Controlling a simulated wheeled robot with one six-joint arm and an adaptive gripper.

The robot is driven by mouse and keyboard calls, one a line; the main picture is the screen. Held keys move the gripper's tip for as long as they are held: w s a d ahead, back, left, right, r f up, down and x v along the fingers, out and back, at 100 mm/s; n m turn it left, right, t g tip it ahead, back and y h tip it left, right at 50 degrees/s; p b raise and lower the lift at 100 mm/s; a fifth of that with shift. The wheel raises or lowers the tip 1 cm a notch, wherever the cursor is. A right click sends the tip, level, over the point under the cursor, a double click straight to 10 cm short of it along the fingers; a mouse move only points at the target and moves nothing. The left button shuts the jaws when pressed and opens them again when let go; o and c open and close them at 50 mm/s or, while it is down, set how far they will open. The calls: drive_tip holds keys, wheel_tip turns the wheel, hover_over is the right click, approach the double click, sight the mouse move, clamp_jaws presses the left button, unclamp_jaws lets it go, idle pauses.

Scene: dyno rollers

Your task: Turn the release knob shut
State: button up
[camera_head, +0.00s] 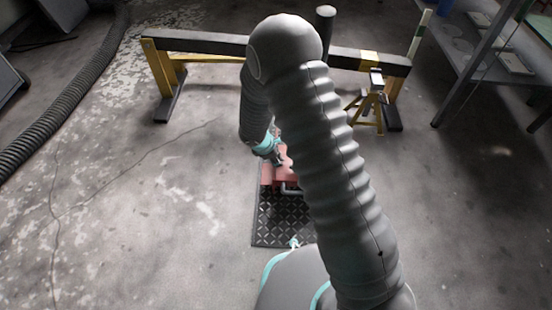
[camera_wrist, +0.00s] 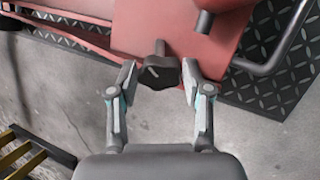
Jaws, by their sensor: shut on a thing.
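The release knob (camera_wrist: 160,75) is a dark, lobed knob with a short stem, on the end of a red jack-like body (camera_wrist: 200,40). My gripper (camera_wrist: 159,82) is shut on the knob in the wrist view, with one finger at its left side and one at its right. In the head view my gripper (camera_head: 274,156) is low over the red body (camera_head: 270,174), and the knob cannot be made out there. My arm covers part of the red body.
A dark diamond-plate mat (camera_head: 275,225) lies under the red body, and a bent grey handle (camera_wrist: 275,55) sticks out beside it. A black-and-yellow barrier (camera_head: 200,43) and a yellow stand (camera_head: 372,105) are behind. A ribbed hose (camera_head: 75,85) lies left; shelving (camera_head: 480,55) stands right.

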drive_tip(key=o, duration=1.2)
drive_tip(key=shift+c, duration=0.2)
drive_tip(key=v, duration=1.2)
